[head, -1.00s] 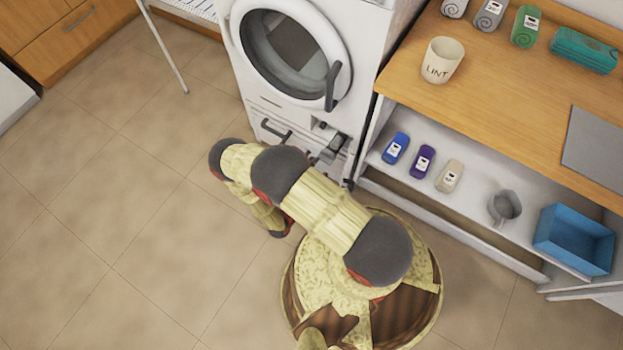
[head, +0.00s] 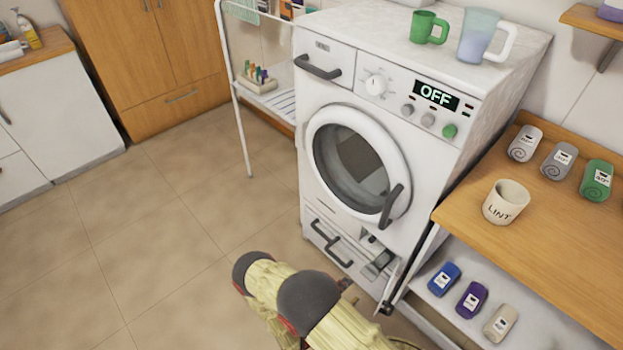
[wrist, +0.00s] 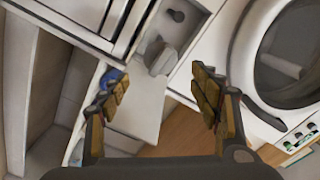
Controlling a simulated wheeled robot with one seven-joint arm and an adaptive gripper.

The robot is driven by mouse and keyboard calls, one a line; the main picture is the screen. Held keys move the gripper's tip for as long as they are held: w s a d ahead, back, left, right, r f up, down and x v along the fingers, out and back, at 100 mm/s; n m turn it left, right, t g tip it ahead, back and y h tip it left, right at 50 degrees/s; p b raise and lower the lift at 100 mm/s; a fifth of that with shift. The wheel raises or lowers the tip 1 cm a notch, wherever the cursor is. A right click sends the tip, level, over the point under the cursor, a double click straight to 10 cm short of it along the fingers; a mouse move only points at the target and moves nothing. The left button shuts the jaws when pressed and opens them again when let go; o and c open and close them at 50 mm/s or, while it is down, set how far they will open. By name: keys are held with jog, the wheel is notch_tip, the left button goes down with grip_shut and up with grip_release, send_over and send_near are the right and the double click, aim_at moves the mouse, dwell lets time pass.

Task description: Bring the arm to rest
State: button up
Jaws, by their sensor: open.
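My arm (head: 345,328) reaches in from the bottom of the head view, in front of the white washing machine (head: 440,145). The arm is bent and its outer end is hidden behind its own links. In the wrist view my gripper (wrist: 160,97) is open, with nothing between its fingers. Beyond the fingers are the machine's lower front, a grey knob-like part (wrist: 160,54) and the round door (wrist: 290,55). The grey part also shows in the head view (head: 378,262), in the opening at the machine's lower right. I cannot tell whether the gripper touches anything.
The machine's round door (head: 360,160) is closed and its display (head: 436,95) reads OFF. A green mug (head: 428,27) and a pale pitcher (head: 484,36) stand on top. A LINT cup (head: 505,202) stands on the wooden counter (head: 560,235) at right. Floor (head: 170,215) at left is clear.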

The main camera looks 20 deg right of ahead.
jog(key=w+a+r+m+g+y+p, duration=0.1)
jog(key=w+r+m+g+y, duration=0.3)
jog(key=r+m, duration=1.05)
jog(key=w+a+r+m+g+y+p, duration=0.15)
jog(key=r+m+g, duration=0.7)
jog(key=r, duration=1.05)
jog(key=s+a+r+m+t+y, duration=0.3)
jog(key=s+r+m, duration=0.2)
jog(key=r+m, duration=0.3)
jog(key=s+a+r+m+t+y+p, duration=0.1)
jog(key=s+a+r+m+t+y, duration=0.2)
jog(key=r+m, duration=0.5)
jog(key=s+a+r+m+t+y+p, duration=0.1)
jog(key=s+a+r+m+t+y, duration=0.2)
jog(key=r, duration=1.1)
jog(key=s+m+t+y, duration=0.2)
jog(key=s+m, duration=0.2)
jog(key=m, duration=0.1)
jog(key=shift+s, duration=0.3)
jog(key=shift+r, duration=0.1)
